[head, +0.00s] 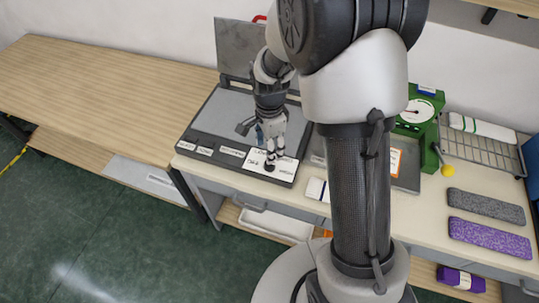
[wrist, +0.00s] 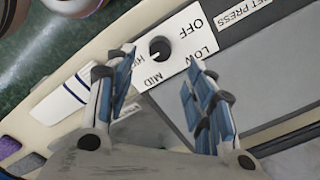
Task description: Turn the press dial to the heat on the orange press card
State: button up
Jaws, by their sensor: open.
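The grey press (head: 205,119) stands on the white table with its lid raised. Its white dial panel (head: 284,171) is at the front right corner. The black dial (wrist: 160,47) shows in the wrist view among the labels OFF, LOW, MID and HIGH. Its white pointer mark points to the lower left, near HIGH. My gripper (head: 271,150) is above the panel. In the wrist view my gripper (wrist: 161,60) is open and empty, its fingers either side of the dial in the picture; contact is not visible. The orange-edged card (head: 395,163) is partly behind my arm, its text unreadable.
Grey (head: 485,206) and purple (head: 489,238) knitted strips lie in front of the rack. A wooden table (head: 100,85) on the left is bare. My arm hides the middle.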

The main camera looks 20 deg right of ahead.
jog(key=shift+r, duration=2.15)
